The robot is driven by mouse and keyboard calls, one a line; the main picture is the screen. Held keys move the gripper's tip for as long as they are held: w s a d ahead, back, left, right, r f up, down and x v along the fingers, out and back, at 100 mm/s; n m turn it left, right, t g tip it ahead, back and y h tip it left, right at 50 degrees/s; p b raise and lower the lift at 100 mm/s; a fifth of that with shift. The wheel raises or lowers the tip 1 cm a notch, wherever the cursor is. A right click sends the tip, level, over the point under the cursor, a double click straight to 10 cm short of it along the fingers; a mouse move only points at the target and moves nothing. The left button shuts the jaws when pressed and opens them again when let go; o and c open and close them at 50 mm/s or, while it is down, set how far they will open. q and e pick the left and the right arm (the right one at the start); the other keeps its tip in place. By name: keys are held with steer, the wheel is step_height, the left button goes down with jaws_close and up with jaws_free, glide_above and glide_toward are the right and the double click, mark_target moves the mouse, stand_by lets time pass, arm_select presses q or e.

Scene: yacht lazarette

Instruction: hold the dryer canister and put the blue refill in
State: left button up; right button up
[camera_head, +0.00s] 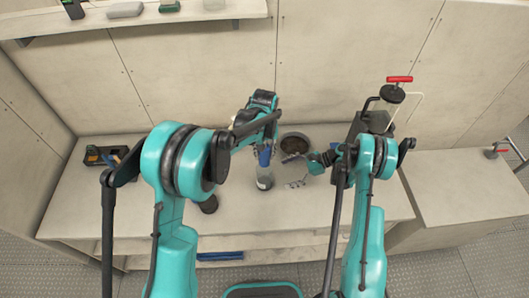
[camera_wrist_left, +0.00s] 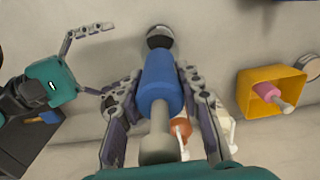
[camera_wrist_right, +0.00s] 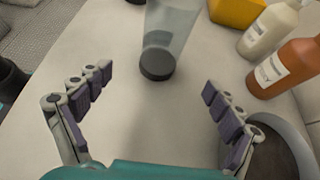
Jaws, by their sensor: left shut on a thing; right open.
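My left gripper (camera_head: 263,147) is shut on the blue refill (camera_head: 264,158). The left wrist view shows the refill (camera_wrist_left: 158,85) between the fingers, with a grey knob toward the camera. The clear dryer canister (camera_head: 265,179) is on the bench just below the refill in the head view. I cannot tell whether the refill's lower end is inside it. In the right wrist view, the translucent canister (camera_wrist_right: 172,32) has a dark base and lies beyond the fingertips. My right gripper (camera_wrist_right: 157,82) is open and empty, facing the canister from the right in the head view.
A round dark dish (camera_head: 295,143) is behind my right gripper. A yellow bin (camera_wrist_left: 245,92), a white bottle (camera_wrist_right: 270,30) and an orange bottle (camera_wrist_right: 284,68) stand nearby. A dark cylinder (camera_head: 209,204) is front left.

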mark_target(267, 179)
steer(key=x, duration=0.9)
steer(key=shift+a, duration=0.2)
steer(key=c, duration=1.4)
